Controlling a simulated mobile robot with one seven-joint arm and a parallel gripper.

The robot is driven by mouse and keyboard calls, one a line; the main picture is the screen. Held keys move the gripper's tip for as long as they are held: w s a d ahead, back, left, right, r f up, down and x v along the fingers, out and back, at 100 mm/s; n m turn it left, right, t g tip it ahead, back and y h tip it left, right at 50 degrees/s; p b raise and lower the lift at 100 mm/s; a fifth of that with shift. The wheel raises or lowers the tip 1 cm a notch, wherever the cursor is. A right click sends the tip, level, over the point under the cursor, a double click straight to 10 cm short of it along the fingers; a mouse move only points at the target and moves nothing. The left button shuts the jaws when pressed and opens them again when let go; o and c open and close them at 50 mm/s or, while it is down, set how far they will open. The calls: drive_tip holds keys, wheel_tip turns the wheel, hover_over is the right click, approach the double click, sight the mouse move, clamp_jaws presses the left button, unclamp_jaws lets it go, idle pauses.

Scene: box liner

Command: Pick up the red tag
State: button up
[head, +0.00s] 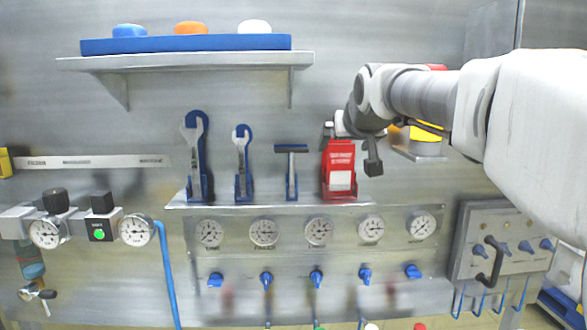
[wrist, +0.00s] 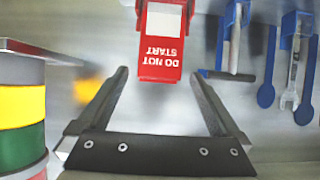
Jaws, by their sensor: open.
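The red tag (head: 340,168) stands upright on the ledge of the gauge panel in the head view, to the right of the blue-handled tools. It carries white lettering and a white label. In the wrist view the red tag (wrist: 161,45) shows upside down, with "DO NOT START" on it. My gripper (head: 352,145) is at the tag's upper right in the head view. In the wrist view my gripper (wrist: 160,80) is open, its two fingers apart, with the tag's lettered end between and just beyond the fingertips. I see no finger touching the tag.
Blue-holstered wrenches (head: 197,155) and a blue-handled scraper-like tool (head: 291,170) stand left of the tag on the ledge (head: 255,200). A stack of coloured rolls (wrist: 22,110) is close at left in the wrist view. A shelf (head: 185,62) hangs above. Gauges line the panel below.

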sight(342, 148)
drive_tip(key=x, duration=0.4)
drive_tip(key=shift+w+f+p, duration=0.1)
drive_tip(key=shift+p, duration=0.2)
drive_tip(key=shift+c, duration=0.3)
drive_tip(key=c, duration=1.2)
drive_tip(key=shift+r, duration=0.2)
